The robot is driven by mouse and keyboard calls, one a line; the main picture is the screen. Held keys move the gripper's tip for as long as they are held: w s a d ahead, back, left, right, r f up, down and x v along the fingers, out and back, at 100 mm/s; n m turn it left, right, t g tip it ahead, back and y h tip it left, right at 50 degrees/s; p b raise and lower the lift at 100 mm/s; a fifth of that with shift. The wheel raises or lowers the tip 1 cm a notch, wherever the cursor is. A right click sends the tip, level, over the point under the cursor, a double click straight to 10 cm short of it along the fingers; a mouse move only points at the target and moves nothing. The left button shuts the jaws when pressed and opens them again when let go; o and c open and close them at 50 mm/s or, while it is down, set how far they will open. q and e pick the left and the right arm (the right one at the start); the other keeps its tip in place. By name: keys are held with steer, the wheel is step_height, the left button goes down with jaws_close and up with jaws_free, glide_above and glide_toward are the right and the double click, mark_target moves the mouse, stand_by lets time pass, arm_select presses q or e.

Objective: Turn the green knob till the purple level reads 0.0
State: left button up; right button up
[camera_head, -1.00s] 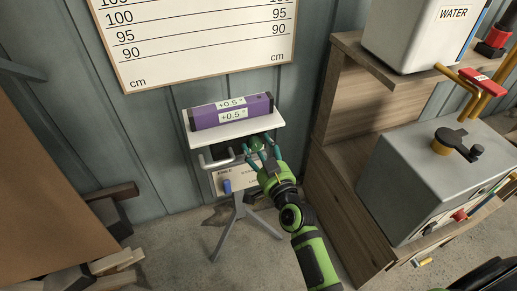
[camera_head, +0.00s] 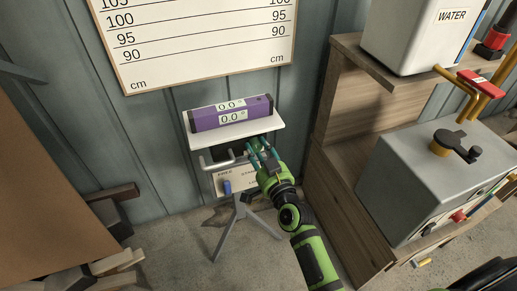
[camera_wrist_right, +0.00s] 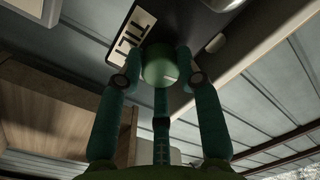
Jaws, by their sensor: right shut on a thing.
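The purple level (camera_head: 255,108) lies on the white platform (camera_head: 262,128) of a grey tripod stand (camera_head: 236,228). Its two displays read 0.0°. My right gripper (camera_head: 256,150) is at the front of the stand, just under the platform. In the right wrist view my right gripper (camera_wrist_right: 160,70) has its teal fingers closed around the round green knob (camera_wrist_right: 160,66). A label reading TILT (camera_wrist_right: 131,33) is beside the knob. In the head view the fingers mostly hide the knob. My left gripper is not in view.
A wooden shelf unit (camera_head: 340,150) with a grey metal box (camera_head: 425,185) stands close on the right. A brown board (camera_head: 60,190) is on the left.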

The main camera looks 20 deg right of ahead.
steer(key=o, duration=1.1)
steer(key=shift+o, duration=0.2)
steer(key=s+d, duration=0.1)
steer(key=s, duration=1.1)
